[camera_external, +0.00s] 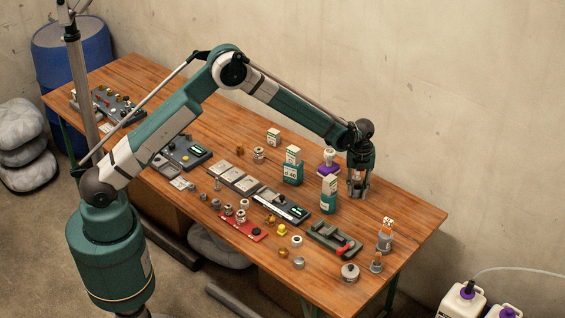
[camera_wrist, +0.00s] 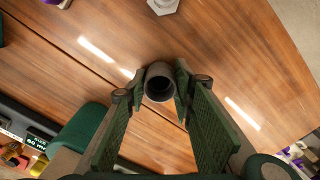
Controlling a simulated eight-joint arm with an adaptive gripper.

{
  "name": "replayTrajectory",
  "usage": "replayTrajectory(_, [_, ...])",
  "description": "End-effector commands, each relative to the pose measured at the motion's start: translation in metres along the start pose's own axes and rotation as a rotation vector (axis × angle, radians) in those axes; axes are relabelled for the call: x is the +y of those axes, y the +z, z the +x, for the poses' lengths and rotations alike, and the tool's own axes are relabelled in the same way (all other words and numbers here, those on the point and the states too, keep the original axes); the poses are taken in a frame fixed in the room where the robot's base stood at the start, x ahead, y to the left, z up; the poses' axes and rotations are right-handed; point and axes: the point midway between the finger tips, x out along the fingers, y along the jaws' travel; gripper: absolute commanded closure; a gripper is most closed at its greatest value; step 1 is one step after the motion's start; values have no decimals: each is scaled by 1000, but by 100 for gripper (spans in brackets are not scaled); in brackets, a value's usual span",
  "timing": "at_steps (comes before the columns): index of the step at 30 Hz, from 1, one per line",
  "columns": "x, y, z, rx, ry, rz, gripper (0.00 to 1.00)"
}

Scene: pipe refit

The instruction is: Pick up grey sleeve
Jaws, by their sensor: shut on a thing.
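The grey sleeve (camera_wrist: 159,82) is a short dark grey tube, seen nearly end-on with its round opening facing the wrist camera. My gripper (camera_wrist: 158,86) is shut on it, with one green ridged finger pressed against each side. In the external view my gripper (camera_external: 357,193) points straight down at the back right part of the wooden table. The sleeve is small and mostly hidden between the fingers there. I cannot tell whether its lower end touches the table.
Bare table (camera_external: 405,207) is free to the right.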

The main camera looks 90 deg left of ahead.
Motion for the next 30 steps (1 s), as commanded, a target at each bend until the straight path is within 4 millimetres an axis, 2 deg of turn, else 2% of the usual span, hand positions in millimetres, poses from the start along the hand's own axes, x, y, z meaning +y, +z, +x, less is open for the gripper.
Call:
replayTrajectory(5, [0,0,-2,0,0,0,83])
replayTrajectory(11, [0,0,-15,0,0,0,83])
replayTrajectory(24, [0,0,-78,0,0,0,83])
replayTrajectory(30, [0,0,-96,0,0,0,83])
